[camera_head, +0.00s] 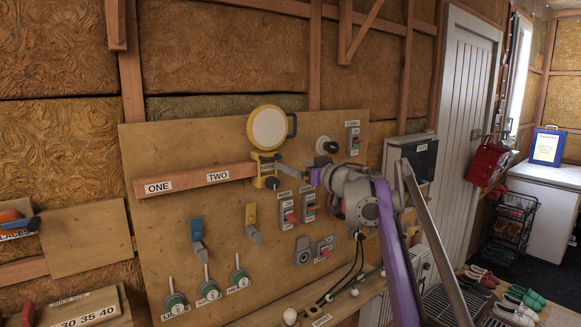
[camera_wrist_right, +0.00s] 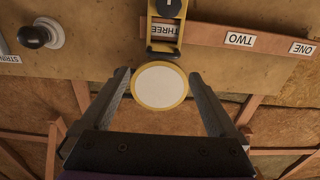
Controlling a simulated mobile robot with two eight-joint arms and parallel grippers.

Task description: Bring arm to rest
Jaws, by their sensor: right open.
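My right arm (camera_head: 385,235), with a purple link, reaches up in front of the wooden panel in the head view. Its gripper (camera_head: 284,171) points left, close to a yellow slider (camera_head: 257,167) on the wooden bar. In the right wrist view the two dark fingers of the right gripper (camera_wrist_right: 158,76) are spread apart and hold nothing. A round white disc with a yellow rim (camera_wrist_right: 161,86) shows between them, and the yellow slider (camera_wrist_right: 165,28) frames a label reading THREE. Whether the fingers touch either cannot be told. My left gripper is out of view.
The panel (camera_head: 160,235) carries levers, switches, and a black knob (camera_head: 326,146). A wooden bar (camera_head: 195,178) labelled ONE and TWO sticks out. A dark box (camera_head: 412,158) hangs right of the panel. Shoes (camera_head: 515,300) and a wire rack (camera_head: 510,228) stand at the right.

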